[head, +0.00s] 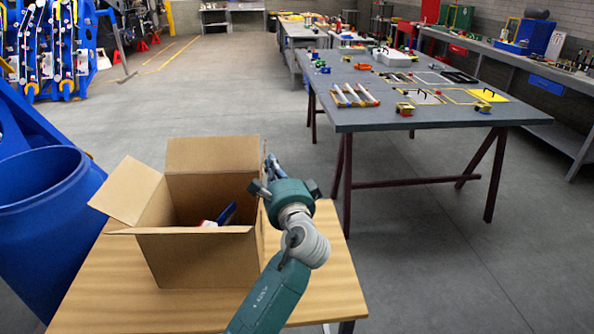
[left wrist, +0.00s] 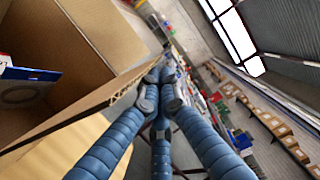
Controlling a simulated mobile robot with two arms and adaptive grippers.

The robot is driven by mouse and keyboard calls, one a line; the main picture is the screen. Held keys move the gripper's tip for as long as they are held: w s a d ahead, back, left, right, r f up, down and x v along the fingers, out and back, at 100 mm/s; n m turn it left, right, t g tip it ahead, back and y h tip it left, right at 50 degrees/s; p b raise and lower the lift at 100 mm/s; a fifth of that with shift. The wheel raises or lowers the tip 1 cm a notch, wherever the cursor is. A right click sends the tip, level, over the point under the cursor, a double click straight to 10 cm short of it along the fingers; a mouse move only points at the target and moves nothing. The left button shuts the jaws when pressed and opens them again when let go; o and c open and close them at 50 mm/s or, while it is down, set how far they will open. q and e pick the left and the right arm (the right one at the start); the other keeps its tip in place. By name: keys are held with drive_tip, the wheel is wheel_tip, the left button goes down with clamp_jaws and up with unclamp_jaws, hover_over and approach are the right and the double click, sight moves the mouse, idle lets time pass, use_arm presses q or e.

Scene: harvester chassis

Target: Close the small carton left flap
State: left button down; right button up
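The open brown carton (head: 200,262) stands on a small wooden table. Its left flap (head: 128,190) tilts outward and up on the left side. The far flap (head: 212,155) stands upright. My left gripper (head: 262,178) is at the carton's right side, away from the left flap. In the left wrist view, the left gripper's fingers (left wrist: 160,88) come together at their tips, close beside a cardboard edge (left wrist: 85,107). Nothing shows between them; whether they touch the cardboard is unclear. A blue, white and red item (head: 218,217) lies inside the carton. My right gripper is not seen.
A blue barrel (head: 45,200) stands close to the left of the wooden table (head: 105,290). A grey table (head: 430,115) with tools and parts is behind to the right. Open floor (head: 200,95) lies beyond the carton.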

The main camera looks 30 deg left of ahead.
use_arm(q)
drive_tip(key=s+a+f+n+h+p, duration=0.1)
drive_tip(key=s+a+n+p, duration=0.1)
drive_tip(key=a+n, duration=0.3)
drive_tip(key=s+a+f+n+g+h+p, duration=0.1)
drive_tip(key=s+a+n+p, duration=0.2)
drive_tip(key=s+a+n, duration=0.1)
drive_tip(key=shift+a+n+h+p, duration=0.3)
drive_tip(key=shift+a+n+h, duration=0.1)
drive_tip(key=shift+a+n, duration=0.4)
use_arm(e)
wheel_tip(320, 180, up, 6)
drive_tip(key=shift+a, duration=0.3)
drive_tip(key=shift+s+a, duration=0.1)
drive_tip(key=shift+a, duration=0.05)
